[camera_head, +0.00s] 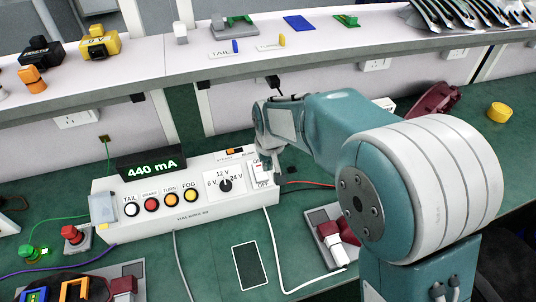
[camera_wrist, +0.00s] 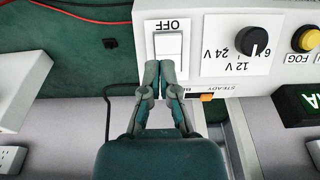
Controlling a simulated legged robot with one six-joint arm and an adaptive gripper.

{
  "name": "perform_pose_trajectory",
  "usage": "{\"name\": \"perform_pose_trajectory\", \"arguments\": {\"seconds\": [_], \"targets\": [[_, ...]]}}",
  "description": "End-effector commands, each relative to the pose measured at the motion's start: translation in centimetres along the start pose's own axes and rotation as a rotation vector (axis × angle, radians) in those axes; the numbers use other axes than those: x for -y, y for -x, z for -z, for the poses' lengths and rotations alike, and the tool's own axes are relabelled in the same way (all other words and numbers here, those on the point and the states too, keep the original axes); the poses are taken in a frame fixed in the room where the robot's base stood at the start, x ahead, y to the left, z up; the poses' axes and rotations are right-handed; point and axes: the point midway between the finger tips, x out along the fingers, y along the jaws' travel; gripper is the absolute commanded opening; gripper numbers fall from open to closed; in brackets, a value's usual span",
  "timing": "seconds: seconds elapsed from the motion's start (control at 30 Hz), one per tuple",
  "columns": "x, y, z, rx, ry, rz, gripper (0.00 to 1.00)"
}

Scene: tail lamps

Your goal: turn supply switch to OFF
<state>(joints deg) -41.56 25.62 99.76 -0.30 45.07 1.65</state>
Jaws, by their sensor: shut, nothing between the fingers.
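The supply switch (camera_wrist: 169,46) is a white rocker on the right end of the white supply box (camera_head: 150,200), with an OFF label at one end. In the wrist view it is upside down, and my gripper (camera_wrist: 160,64) has its fingertips together at the rocker's end away from OFF. I cannot tell whether they touch it. In the head view my gripper (camera_head: 270,165) covers part of the switch. The voltage knob (camera_head: 225,184) sits left of the switch. The display (camera_head: 151,164) on the box reads 440 mA.
Four-color buttons (camera_head: 151,204) line the box's front. A shelf (camera_head: 200,57) with several parts runs behind.

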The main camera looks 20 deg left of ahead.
Motion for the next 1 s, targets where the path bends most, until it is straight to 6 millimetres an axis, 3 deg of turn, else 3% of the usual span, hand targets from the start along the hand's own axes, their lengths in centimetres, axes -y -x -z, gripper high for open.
{"name": "perform_pose_trajectory", "arguments": {"seconds": [0.1,0.33,1.0], "targets": [[0.0,-2.3,-0.1,0.003,0.0,0.0,0.0],[0.0,-5.1,-0.1,0.0,0.0,0.0,0.0],[0.0,-5.8,-0.4,-0.078,-0.001,0.0,0.0]]}}
